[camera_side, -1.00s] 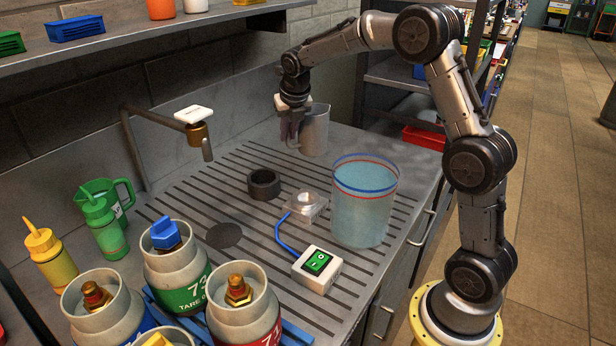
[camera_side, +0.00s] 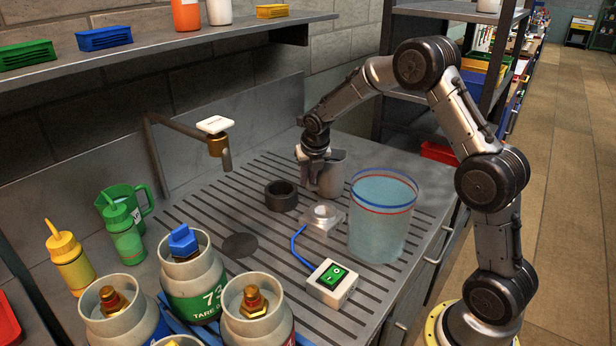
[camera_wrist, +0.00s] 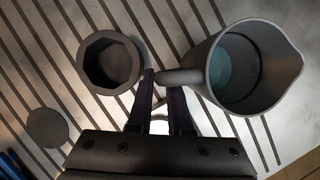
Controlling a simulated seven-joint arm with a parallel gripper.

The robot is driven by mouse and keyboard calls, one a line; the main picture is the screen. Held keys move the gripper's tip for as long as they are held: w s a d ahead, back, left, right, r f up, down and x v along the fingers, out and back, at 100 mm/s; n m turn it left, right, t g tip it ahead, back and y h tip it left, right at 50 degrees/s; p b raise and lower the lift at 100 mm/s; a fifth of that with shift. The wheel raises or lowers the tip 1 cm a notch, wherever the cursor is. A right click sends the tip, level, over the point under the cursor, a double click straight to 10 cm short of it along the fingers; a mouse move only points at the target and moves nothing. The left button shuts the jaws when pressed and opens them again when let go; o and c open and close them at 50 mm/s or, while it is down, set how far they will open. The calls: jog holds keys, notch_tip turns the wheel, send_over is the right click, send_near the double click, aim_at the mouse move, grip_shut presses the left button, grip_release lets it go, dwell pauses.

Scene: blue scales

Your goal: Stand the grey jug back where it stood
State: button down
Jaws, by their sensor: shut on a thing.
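The grey jug (camera_side: 331,178) is upright, behind the small clear-topped sensor pad and left of the clear tank in the side view. In the wrist view the jug (camera_wrist: 265,80) shows at the right, with bluish liquid inside. My gripper (camera_side: 311,164) is at the jug's left side. In the wrist view my gripper (camera_wrist: 165,84) is shut on the jug's handle (camera_wrist: 180,76). I cannot tell whether the jug's base touches the slatted counter (camera_side: 205,200).
A dark hollow ring (camera_side: 281,195) stands left of the jug; the clear tank (camera_side: 382,220) stands right. A tap (camera_side: 219,148) overhangs the counter. A dark disc (camera_side: 240,246) lies left; bottles and cylinders crowd front left.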

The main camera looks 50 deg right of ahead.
jog(key=c, duration=1.3)
grip_release()
jog(key=shift+f, duration=0.15)
jog(key=o, duration=0.5)
jog(key=shift+c, duration=0.2)
